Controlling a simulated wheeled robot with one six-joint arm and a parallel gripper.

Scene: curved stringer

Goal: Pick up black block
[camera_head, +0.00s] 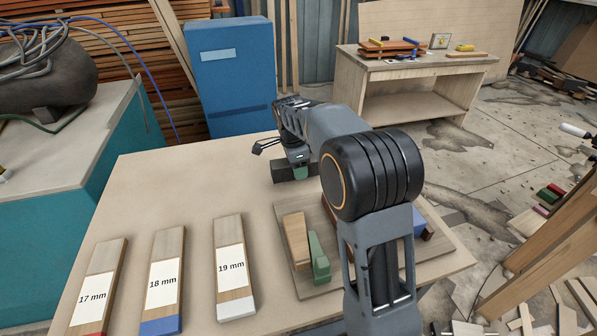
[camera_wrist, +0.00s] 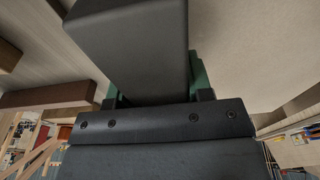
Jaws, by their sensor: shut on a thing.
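The black block (camera_head: 284,171) is at the far part of the wooden table in the head view, at the end of my arm. In the wrist view the black block (camera_wrist: 135,45) fills the upper middle, large and close. My gripper (camera_head: 298,169) is shut on it, with green finger parts beside it; the gripper also shows in the wrist view (camera_wrist: 150,95). My arm hides part of the table behind it. I cannot tell whether the block touches the table.
Three wooden strips marked 17 mm (camera_head: 95,290), 18 mm (camera_head: 164,283) and 19 mm (camera_head: 232,268) lie at the table's front left. A board (camera_head: 283,232) holds a wooden piece (camera_head: 296,240) and a green piece (camera_head: 319,260). The table's (camera_head: 180,200) left middle is clear.

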